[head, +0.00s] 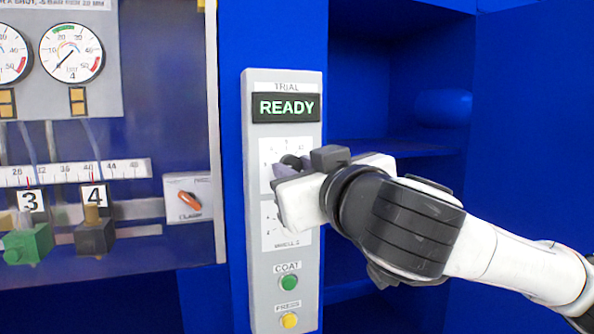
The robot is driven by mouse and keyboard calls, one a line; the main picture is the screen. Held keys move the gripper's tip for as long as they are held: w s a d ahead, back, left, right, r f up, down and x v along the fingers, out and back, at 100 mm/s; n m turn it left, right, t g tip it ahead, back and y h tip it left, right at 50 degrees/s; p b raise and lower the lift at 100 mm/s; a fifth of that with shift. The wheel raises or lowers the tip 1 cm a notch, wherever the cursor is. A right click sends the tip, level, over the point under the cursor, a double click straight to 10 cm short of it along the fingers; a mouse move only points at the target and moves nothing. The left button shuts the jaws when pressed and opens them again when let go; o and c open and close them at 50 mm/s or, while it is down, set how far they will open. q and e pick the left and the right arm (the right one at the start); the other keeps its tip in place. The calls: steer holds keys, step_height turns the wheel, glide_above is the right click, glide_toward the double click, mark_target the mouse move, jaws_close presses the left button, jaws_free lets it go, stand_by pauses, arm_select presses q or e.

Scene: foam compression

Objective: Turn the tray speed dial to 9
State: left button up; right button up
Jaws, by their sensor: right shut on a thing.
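A grey control panel (254,205) stands upright in the middle of the head view. It bears a lit display reading READY (286,107) under the word TRIAL. Below it is a white dial plate (270,148) with tick marks, mostly covered by my right gripper (286,168). A second dial plate (268,226) is below that, also partly covered. My right gripper reaches in from the right and is shut on a knob at the upper plate. The knob and its pointer are hidden, so its setting cannot be read. My left gripper is not in view.
A green button (289,283) marked COAT and a yellow button (290,320) marked PRESS sit low on the panel. At left are gauges (71,52), a ruler (130,168), numbered blocks and an orange clamp switch (190,201). A blue open shelf (390,145) lies right.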

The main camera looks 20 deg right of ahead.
steer(key=shift+f+m+b, duration=0.2)
steer(key=shift+m+b, duration=0.1)
steer(key=shift+b, duration=0.4)
arm_select(q)
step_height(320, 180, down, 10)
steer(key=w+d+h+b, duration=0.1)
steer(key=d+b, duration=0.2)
steer(key=b, duration=1.3)
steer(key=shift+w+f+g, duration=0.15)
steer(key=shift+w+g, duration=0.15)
arm_select(e)
steer(key=shift+r+m, duration=0.2)
steer(key=shift+m, duration=8.3)
steer(key=o, duration=1.1)
steer(key=shift+s, duration=0.1)
